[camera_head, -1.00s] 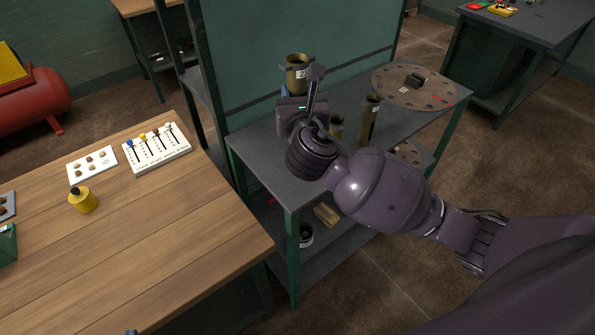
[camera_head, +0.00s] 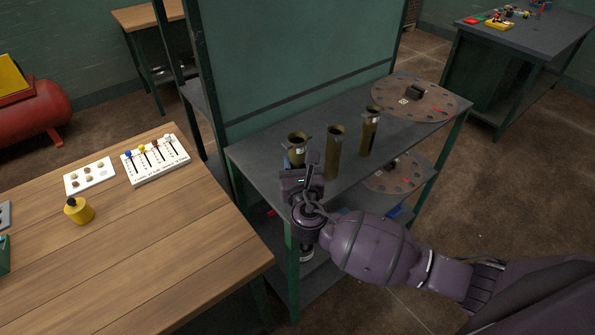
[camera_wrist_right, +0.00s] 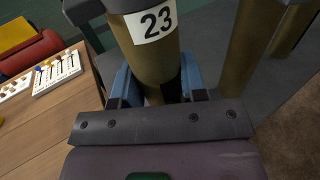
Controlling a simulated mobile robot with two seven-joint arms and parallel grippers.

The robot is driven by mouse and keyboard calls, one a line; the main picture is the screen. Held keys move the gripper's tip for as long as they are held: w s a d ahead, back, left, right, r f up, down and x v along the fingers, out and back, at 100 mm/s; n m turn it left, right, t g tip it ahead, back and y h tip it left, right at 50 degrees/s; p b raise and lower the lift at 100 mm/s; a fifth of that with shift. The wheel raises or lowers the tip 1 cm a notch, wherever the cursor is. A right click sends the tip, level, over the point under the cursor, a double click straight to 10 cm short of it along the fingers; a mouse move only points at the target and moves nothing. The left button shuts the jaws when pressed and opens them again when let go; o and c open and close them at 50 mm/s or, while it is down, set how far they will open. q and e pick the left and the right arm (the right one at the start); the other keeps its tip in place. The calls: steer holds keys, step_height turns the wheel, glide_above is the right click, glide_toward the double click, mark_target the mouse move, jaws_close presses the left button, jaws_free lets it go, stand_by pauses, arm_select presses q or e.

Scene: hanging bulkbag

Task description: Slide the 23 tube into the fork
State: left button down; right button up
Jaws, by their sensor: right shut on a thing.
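The brass-coloured 23 tube (camera_head: 297,143) stands upright at the left of the tubes in the head view. Its white "23" label shows large in the right wrist view (camera_wrist_right: 151,62). My right gripper (camera_head: 300,168) is at its lower part, and its blue fingers (camera_wrist_right: 155,88) are shut on it from both sides. The tube's lower end is hidden behind the gripper, so I cannot tell whether it touches the grey shelf top. Dark grey pieces flank the tube's upper part in the wrist view. I cannot clearly make out the fork. My left gripper is not in view.
Two more brass tubes, a middle one (camera_head: 334,152) and a right one (camera_head: 370,132), stand on the grey shelf top (camera_head: 262,158). A round plate with holes (camera_head: 425,105) lies at its right end. A wooden table (camera_head: 160,240) is on the left.

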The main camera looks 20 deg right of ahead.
steer(key=shift+f, duration=1.05)
steer(key=shift+f, duration=0.15)
steer(key=o, duration=1.1)
steer(key=shift+f, duration=0.1)
steer(key=shift+b, duration=0.35)
steer(key=s, duration=0.7)
steer(key=s+a, duration=0.1)
steer(key=s, duration=0.2)
steer(key=shift+s+a, duration=0.1)
steer(key=shift+s, duration=0.3)
